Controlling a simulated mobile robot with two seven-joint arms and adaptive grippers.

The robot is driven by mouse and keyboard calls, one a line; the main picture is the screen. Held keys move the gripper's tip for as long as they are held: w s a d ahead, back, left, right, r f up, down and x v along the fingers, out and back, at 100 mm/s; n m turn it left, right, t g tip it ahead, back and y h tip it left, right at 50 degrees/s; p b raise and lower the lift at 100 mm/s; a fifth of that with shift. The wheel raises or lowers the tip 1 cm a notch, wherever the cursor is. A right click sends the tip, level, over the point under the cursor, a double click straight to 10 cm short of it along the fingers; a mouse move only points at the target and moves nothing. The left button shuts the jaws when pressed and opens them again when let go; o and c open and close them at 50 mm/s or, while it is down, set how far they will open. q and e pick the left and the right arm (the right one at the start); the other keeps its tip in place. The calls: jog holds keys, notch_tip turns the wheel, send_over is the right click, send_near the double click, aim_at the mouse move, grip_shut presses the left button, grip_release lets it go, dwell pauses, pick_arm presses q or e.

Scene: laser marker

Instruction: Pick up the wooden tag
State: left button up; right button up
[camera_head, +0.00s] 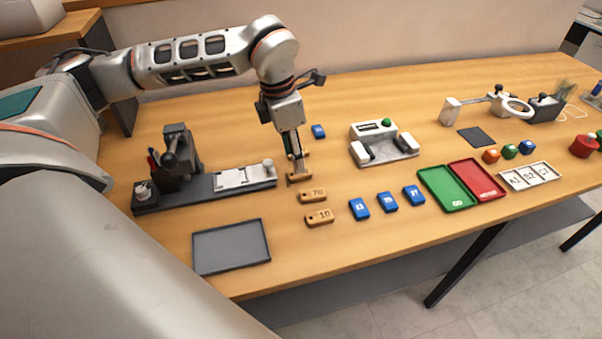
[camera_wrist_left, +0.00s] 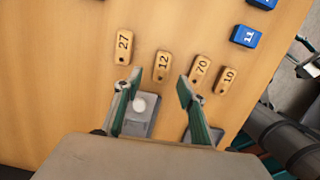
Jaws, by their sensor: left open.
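Several small wooden tags with holes and burnt-in numbers lie flat on the table. The wrist view shows tag 27 (camera_wrist_left: 123,47), tag 12 (camera_wrist_left: 162,67), tag 70 (camera_wrist_left: 200,69) and tag 10 (camera_wrist_left: 226,81) in a row. In the head view, tag 70 (camera_head: 312,195) and tag 10 (camera_head: 319,218) lie in front of my left gripper (camera_head: 296,168). My left gripper is open and empty, pointing down. In the wrist view its fingertips (camera_wrist_left: 159,79) stand on either side of tag 12's near end; the remaining height is unclear. My right gripper is out of view.
A grey marking fixture (camera_head: 205,188) stands left, with a grey tray (camera_head: 232,247) in front. Blue numbered tags (camera_head: 387,201) lie right of the wooden ones. A white device (camera_head: 383,147), green tray (camera_head: 446,189) and red tray (camera_head: 477,180) are farther right.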

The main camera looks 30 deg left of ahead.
aim_at(300, 175)
pick_arm(q)
jog(key=f, duration=0.3)
jog(key=shift+w+d+f, duration=0.2)
jog(key=shift+d+f, duration=0.15)
jog(key=shift+d, duration=0.05)
jog(key=shift+w+f, duration=0.15)
jog(key=shift+f, duration=0.35)
jog(key=c, duration=0.9)
jog(key=shift+r, duration=0.1)
